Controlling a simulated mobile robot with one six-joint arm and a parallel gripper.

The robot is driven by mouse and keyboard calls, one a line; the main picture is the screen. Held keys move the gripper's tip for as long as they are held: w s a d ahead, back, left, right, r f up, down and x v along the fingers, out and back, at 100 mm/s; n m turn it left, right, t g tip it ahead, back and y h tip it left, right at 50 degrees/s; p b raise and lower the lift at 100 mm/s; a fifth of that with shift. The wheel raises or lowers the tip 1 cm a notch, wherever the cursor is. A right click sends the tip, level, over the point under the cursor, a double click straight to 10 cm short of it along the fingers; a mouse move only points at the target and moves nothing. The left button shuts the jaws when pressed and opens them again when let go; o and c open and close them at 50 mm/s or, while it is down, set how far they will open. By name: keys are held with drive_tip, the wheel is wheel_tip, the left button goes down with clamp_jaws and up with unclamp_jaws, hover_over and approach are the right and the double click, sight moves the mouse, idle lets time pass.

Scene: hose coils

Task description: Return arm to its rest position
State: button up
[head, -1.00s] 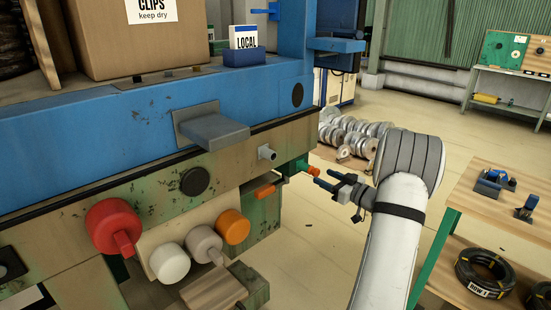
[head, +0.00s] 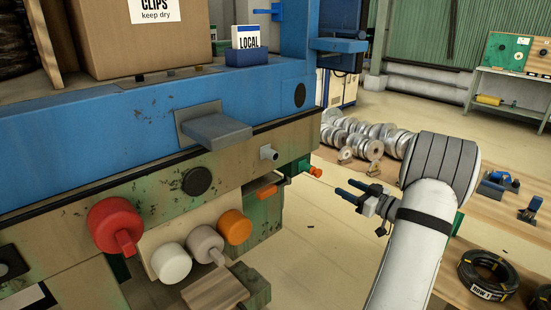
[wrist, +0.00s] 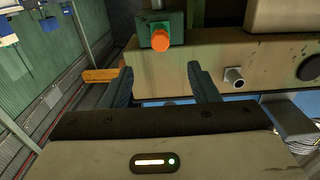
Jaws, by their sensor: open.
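My gripper (head: 356,193) is in the head view, right of the machine, with its two blue fingers apart and nothing between them. In the wrist view the gripper (wrist: 158,85) shows both fingers spread and empty. Beyond them is an orange knob (wrist: 160,40) on a green block; in the head view the orange knob (head: 315,172) is left of my fingertips, with a visible gap. The white and grey arm rises from the lower right and hides part of the wooden table.
The blue and beige machine (head: 150,125) fills the left, with a jutting grey ledge (head: 217,130) and a red knob (head: 115,225). A wooden table (head: 490,235) at right holds blue tools and a black hose coil (head: 485,272).

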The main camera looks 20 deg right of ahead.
drive_tip(key=w+a+r+m+g+h+p, duration=0.2)
drive_tip(key=w+a+r+m+g+h, duration=0.2)
drive_tip(key=a+r+h, duration=0.6)
drive_tip(key=s+a+f+g+y+p, duration=0.1)
drive_tip(key=s+a+g, duration=0.4)
drive_tip(key=s+a, duration=0.8)
drive_tip(key=s+a+f+g+y+p, duration=0.1)
drive_tip(key=s+a+g, duration=0.4)
drive_tip(key=s+a, duration=0.8)
drive_tip(key=shift+s+f+y+p, duration=0.25)
drive_tip(key=shift+s+y+p, duration=0.25)
drive_tip(key=shift+y, duration=0.4)
